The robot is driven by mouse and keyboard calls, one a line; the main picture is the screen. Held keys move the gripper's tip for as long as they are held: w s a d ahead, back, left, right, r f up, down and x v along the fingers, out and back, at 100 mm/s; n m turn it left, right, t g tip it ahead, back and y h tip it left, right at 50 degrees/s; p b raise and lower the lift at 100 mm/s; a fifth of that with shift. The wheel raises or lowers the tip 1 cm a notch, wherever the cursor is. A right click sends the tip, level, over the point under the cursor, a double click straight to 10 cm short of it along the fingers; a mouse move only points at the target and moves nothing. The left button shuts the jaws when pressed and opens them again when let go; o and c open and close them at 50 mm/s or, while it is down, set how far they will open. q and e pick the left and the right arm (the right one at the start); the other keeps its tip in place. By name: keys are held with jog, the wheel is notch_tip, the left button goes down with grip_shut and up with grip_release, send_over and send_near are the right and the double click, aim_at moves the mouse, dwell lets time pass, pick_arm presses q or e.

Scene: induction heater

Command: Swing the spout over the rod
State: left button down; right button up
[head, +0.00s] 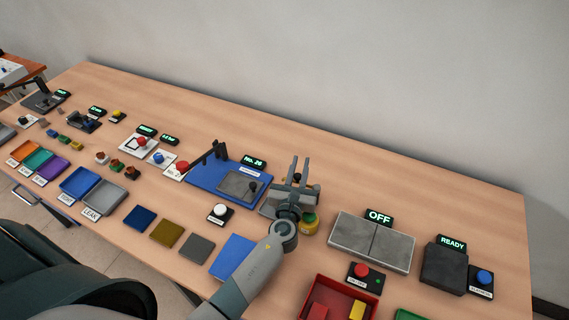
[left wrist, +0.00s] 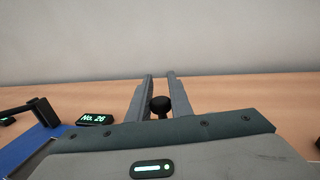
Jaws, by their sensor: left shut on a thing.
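My left gripper (head: 300,170) points away across the table, right of the blue board (head: 205,178). In the left wrist view, its fingers (left wrist: 160,88) stand on either side of a round black knob (left wrist: 160,104), and it is shut on that knob. The knob's lower part is hidden by the gripper body. A black post with an arm (head: 217,150) stands on the blue board and reaches left and down; it also shows in the left wrist view (left wrist: 40,108). I cannot tell for certain which part is the spout or the rod. My right gripper is not in view.
A "No. 26" display (head: 254,161) stands behind the blue board. A yellow-green button (head: 309,224) is close to my left wrist. A grey two-part plate (head: 372,241) with an "OFF" display (head: 379,217) lies to the right. The table behind my gripper is clear.

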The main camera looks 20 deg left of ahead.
pick_arm(q)
jog(key=shift+s+y, duration=0.1)
jog(key=shift+y, duration=0.2)
jog(key=shift+a, duration=0.1)
jog(key=c, duration=1.6)
grip_release()
jog(key=shift+c, duration=0.2)
jog(key=shift+s, duration=0.1)
jog(key=b+v, duration=0.4)
jog(key=v, duration=1.3)
